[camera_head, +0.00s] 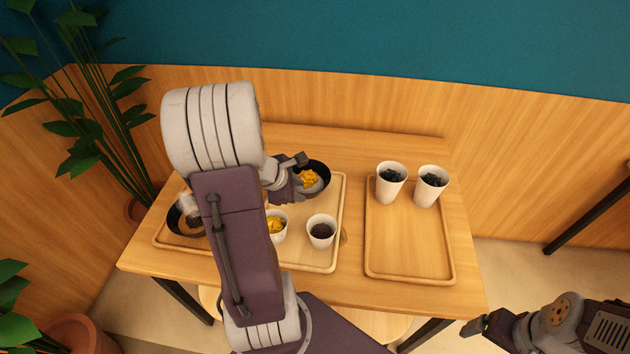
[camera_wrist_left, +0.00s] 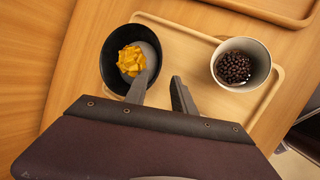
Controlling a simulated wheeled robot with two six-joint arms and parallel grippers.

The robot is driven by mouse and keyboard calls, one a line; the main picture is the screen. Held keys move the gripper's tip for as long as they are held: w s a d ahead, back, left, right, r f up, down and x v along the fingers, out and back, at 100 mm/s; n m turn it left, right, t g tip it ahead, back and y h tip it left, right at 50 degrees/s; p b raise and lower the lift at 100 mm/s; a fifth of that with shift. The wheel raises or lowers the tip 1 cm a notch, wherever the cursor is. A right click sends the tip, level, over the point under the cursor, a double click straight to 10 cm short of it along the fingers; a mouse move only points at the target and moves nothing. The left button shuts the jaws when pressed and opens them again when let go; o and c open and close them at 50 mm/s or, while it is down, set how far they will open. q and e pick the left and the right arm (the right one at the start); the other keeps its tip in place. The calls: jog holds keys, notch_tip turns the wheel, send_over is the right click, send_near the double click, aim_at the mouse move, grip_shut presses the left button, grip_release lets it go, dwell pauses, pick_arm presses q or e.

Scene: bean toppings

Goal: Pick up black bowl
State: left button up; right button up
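A black bowl (camera_head: 325,170) stands at the back right of the left tray and holds yellow cubes (camera_head: 309,179) on something pale grey. The bowl also shows in the left wrist view (camera_wrist_left: 112,72). My left gripper (camera_head: 299,161) is at this bowl. In the left wrist view my left gripper (camera_wrist_left: 160,85) is open, with one finger over the bowl's near right rim and the other outside it; contact cannot be told. A second black bowl (camera_head: 174,222) is at the tray's left, partly hidden by my arm. My right gripper (camera_head: 478,328) is at the lower right, away from the table.
The left tray (camera_head: 341,200) also holds a white cup of dark beans (camera_head: 321,232) and a white cup of yellow pieces (camera_head: 278,226). The right tray (camera_head: 410,245) has two white cups (camera_head: 390,182) with dark contents at its back; its front is clear. Plants stand left.

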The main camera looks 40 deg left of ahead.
aim_at(308, 195)
pick_arm(q)
jog(key=b+x, duration=0.1)
jog(key=x, duration=0.2)
jog(key=shift+s+d+f+b, duration=0.1)
jog(key=shift+f+b, duration=0.2)
jog(key=shift+b, duration=0.1)
jog(key=shift+w+f, duration=0.15)
jog(key=shift+w, duration=0.25)
jog(key=x, duration=0.1)
jog(key=b+x, duration=0.1)
jog(key=x, duration=0.1)
jog(key=b+x, duration=0.1)
jog(key=x, duration=0.1)
jog(key=shift+s+a, duration=0.15)
jog(key=shift+a, duration=0.2)
jog(key=shift+c, duration=0.3)
grip_shut()
